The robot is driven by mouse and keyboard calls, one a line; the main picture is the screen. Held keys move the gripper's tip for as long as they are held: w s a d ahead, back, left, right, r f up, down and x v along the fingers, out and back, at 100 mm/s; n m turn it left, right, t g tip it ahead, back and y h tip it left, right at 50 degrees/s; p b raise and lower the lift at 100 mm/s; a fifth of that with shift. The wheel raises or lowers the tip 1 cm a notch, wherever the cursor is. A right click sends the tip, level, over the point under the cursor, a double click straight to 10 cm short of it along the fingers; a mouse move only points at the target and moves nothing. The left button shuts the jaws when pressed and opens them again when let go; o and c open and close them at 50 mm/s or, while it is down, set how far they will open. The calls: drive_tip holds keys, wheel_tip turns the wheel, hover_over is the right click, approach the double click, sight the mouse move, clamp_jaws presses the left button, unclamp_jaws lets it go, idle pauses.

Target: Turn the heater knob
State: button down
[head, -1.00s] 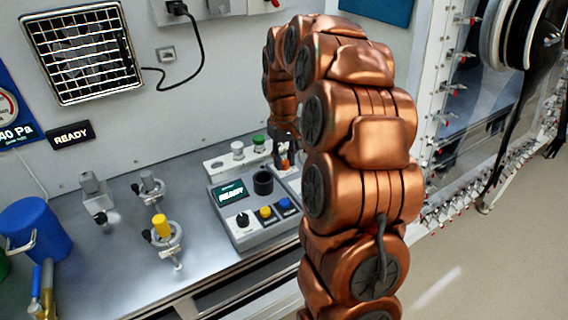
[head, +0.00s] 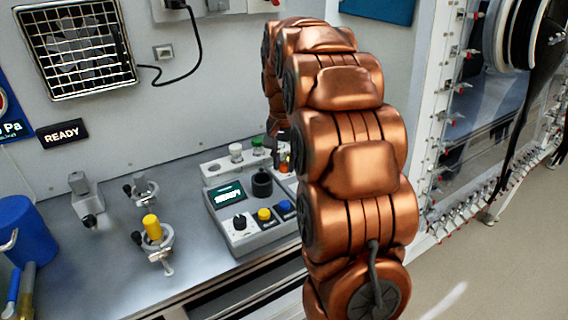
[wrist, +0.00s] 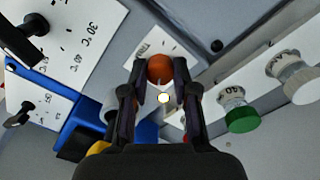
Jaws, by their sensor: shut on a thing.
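In the wrist view, my gripper (wrist: 164,80) is shut on a round orange piece (wrist: 159,68), which shows between its fingertips. A black knob (wrist: 32,25) sits at the upper left on a white plate (wrist: 95,22) marked 30°C and 40°C. It is apart from my gripper, and I cannot tell for sure whether it is the heater knob. Another black knob (wrist: 18,116) is at the left edge. In the head view, my arm hides most of my gripper (head: 276,145). A bit of orange (head: 284,160) shows beside it.
A green cap (wrist: 242,119) and a white cap (wrist: 298,82) stand beside my gripper. A grey control box (head: 250,240) with a display, black knob, yellow and blue buttons sits left of my arm. A clamp with a yellow top (head: 152,227) and a blue container (head: 26,232) stand farther left.

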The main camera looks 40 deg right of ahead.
sight(284, 163)
drive_tip(key=shift+m, duration=0.3)
idle(0.4)
drive_tip(key=c, duration=0.9)
unclamp_jaws()
drive_tip(key=shift+r, duration=0.1)
wheel_tip(284, 163, up, 12)
drive_tip(key=shift+w+f, duration=0.1)
drive_tip(key=shift+a, duration=0.15)
